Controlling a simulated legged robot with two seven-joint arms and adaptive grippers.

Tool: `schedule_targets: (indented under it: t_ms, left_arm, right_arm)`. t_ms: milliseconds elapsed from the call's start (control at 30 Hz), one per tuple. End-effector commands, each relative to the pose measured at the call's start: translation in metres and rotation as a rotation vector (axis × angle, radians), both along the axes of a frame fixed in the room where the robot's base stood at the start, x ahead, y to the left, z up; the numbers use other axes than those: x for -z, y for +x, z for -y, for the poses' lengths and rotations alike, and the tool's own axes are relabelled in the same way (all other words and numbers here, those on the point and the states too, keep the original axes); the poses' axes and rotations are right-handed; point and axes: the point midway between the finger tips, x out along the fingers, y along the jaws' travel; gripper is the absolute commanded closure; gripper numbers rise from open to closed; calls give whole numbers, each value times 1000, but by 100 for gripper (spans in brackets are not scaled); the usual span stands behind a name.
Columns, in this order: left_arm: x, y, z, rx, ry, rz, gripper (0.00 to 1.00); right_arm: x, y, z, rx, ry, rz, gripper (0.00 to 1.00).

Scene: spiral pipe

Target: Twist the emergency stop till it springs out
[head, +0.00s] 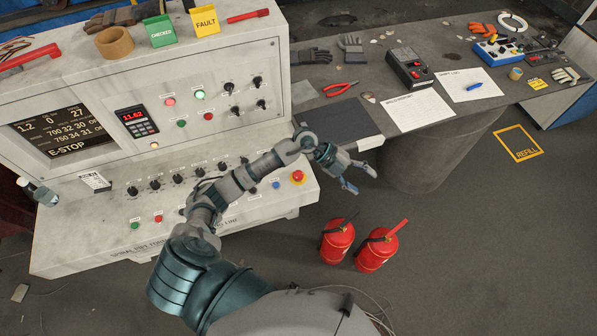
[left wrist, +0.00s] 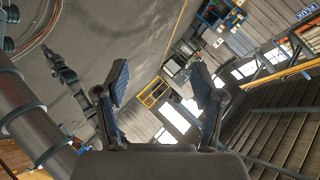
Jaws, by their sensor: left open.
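The emergency stop is a red mushroom button (head: 298,176) on a yellow base. It sits at the right end of the console's sloping lower panel (head: 70,235) in the head view. My left gripper (head: 361,181) is open and empty, beyond the console's right edge. It is apart from the button, to its right in the picture, with its fingers pointing right, away from it. In the left wrist view my two blue-padded fingers (left wrist: 161,84) are spread with nothing between them. The button is not visible in that view.
Knobs and small coloured buttons fill the panel left of the emergency stop. The console screen (head: 62,128) reads E-STOP. Two red fire extinguishers (head: 376,251) stand on the floor below my gripper. A dark bench (head: 450,45) with papers and tools lies behind. Floor at right is clear.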

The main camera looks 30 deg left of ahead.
Motion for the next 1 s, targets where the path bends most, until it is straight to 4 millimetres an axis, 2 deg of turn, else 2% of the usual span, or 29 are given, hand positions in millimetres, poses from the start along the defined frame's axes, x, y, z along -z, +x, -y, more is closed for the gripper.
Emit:
schedule_targets:
  t_ms: [33, 67, 100, 200, 300, 333, 433, 567, 667, 1000]
  left_arm:
    - [9, 7, -33, 0, 188, -40, 32]
    - [15, 9, -53, -12, 298, -72, 32]
    - [18, 12, -82, -40, 433, -117, 32]
    - [15, 16, -148, -145, 706, -216, 32]
    - [5, 16, -194, -247, 879, -288, 32]
    - [2, 16, -203, -269, 913, -305, 32]
    - [-2, 14, -221, -318, 980, -337, 32]
    - [10, 13, -225, -327, 995, -350, 32]
    - [29, 12, -223, -324, 994, -349, 32]
    - [111, 12, -223, -322, 990, -349, 32]
  right_arm:
    - [-1, 0, 0, 0, 0, 0, 100]
    - [-1, 0, -1, 0, 1, 0, 100]
    - [-1, 0, -1, 0, 1, 0, 100]
    - [-2, 0, -2, 1, 2, 0, 100]
    - [-2, 0, -3, 2, 3, 0, 100]
    - [-2, 0, -4, 2, 4, 0, 100]
    - [-3, 0, -5, 2, 7, 1, 100]
    - [-5, 0, -6, 2, 7, 1, 100]
    - [-8, 1, -6, 2, 7, 1, 100]
    - [-20, 1, -3, 1, 3, 1, 100]
